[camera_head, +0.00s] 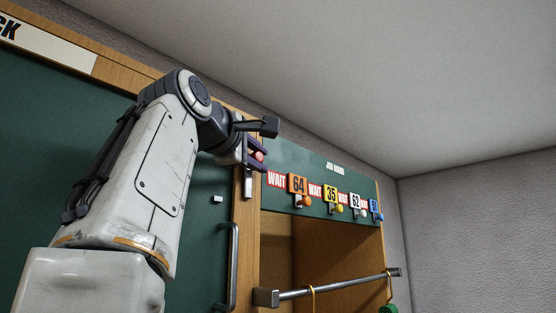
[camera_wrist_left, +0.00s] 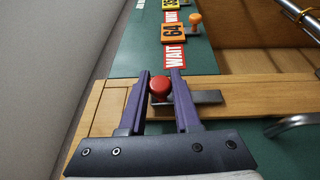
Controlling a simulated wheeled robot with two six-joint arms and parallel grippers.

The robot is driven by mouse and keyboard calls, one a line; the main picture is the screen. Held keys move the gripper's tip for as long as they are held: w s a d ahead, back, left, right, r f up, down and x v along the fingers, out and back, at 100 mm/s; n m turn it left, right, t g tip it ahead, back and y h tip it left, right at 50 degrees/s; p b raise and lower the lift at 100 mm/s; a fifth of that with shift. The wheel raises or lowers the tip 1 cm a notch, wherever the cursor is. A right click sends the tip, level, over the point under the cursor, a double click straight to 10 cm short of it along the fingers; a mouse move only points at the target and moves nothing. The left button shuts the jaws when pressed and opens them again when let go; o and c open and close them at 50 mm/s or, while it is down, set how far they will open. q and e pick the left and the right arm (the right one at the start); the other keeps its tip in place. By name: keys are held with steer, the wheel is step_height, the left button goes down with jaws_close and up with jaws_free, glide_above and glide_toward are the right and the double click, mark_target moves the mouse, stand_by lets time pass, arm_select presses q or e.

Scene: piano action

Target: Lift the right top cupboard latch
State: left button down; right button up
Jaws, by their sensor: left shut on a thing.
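The latch (camera_wrist_left: 208,97) is a grey metal bar with a red knob (camera_wrist_left: 159,88), mounted on the wooden frame at the upper right of the green door (camera_head: 90,180). In the head view the knob (camera_head: 259,156) shows at my fingers, and the bar (camera_head: 248,187) points down below them. My left gripper (camera_wrist_left: 160,82) has its two purple fingers on either side of the knob and is shut on it. In the head view my left gripper (camera_head: 257,152) partly hides the latch. My right gripper is in neither view.
A green job board (camera_head: 308,163) with several numbered tags on coloured pegs is close to the right of my left gripper. A metal rail (camera_head: 335,287) crosses the open wooden bay below. The door handle (camera_head: 233,268) stands out below the latch.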

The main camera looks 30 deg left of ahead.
mark_target(253, 156)
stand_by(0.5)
arm_select(q)
steer(key=c, duration=0.7)
jaws_free()
steer(key=shift+o, duration=0.2)
steer(key=shift+s, duration=0.1)
steer(key=b+v, duration=0.1)
steer(key=v, duration=0.5)
steer(key=shift+s+a, duration=0.1)
steer(key=shift+a, duration=0.1)
steer(key=shift+v, duration=2.05)
steer(key=shift+d, duration=0.2)
